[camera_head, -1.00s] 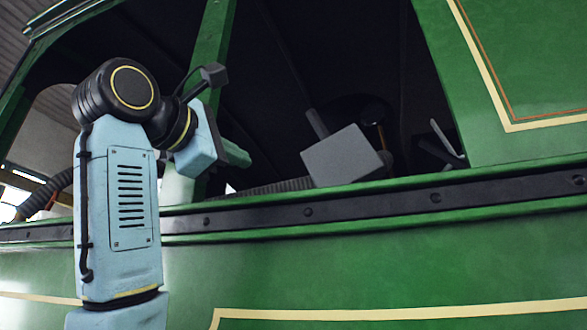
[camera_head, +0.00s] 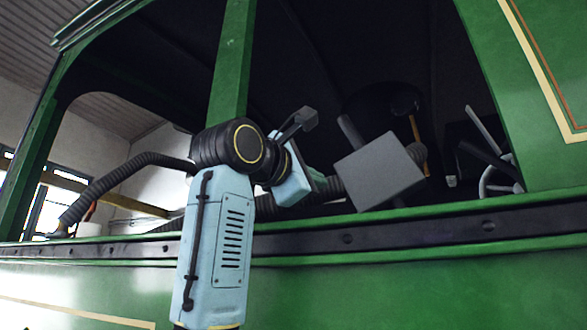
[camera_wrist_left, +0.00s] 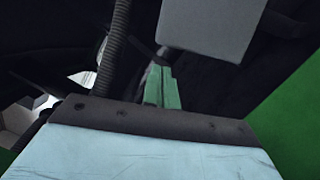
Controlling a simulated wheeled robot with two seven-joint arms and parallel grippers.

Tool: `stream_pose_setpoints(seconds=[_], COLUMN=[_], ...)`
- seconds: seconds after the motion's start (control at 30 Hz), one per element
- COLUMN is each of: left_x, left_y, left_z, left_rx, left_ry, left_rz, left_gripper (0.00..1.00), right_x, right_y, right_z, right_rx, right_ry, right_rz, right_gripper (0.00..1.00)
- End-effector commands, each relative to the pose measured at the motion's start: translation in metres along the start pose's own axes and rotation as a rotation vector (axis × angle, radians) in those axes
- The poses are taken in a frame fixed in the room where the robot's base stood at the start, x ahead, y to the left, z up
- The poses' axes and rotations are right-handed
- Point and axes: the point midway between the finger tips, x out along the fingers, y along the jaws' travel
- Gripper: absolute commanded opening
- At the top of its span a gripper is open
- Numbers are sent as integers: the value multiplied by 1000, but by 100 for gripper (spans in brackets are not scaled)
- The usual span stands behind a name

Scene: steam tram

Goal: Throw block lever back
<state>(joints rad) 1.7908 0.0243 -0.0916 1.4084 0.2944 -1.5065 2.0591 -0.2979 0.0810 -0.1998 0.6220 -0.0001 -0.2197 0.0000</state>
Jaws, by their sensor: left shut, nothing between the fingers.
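The block lever shows in the head view as a large grey block (camera_head: 380,172) with a short grey stem rising behind it, in the dark cab opening just above the sill. In the left wrist view the grey block (camera_wrist_left: 205,27) is at the top, ahead of the fingers and a little right. My left gripper (camera_head: 319,177) is inside the opening, just left of the block and mostly hidden behind its own pale blue body. In the left wrist view its green fingers (camera_wrist_left: 160,84) are together with nothing between them, and a gap shows between them and the block. My right gripper is not in view.
A green cab post (camera_head: 232,65) stands behind my left arm. The dark sill (camera_head: 420,232) runs below the opening. Right of the block are a thin brown-handled lever (camera_head: 418,140) and grey bars (camera_head: 488,140). A ribbed hose (camera_wrist_left: 113,50) passes left of the fingers.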

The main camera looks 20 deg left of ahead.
Motion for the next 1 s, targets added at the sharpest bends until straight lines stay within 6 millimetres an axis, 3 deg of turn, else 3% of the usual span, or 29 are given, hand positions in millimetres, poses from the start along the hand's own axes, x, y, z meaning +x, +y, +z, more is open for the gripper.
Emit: stream_pose_setpoints(seconds=[0.13,0.63,1.0], left_x=[4,4,1], left_y=[0,0,5], left_z=[13,17,30], left_rx=[0,5,74], left_ry=[1,1,-2], left_rz=[-1,-2,-18], left_gripper=[0,0,0], right_x=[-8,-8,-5], right_y=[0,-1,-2], right_z=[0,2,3], right_rx=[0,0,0], right_ry=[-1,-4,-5], right_rz=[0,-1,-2], right_gripper=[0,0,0])
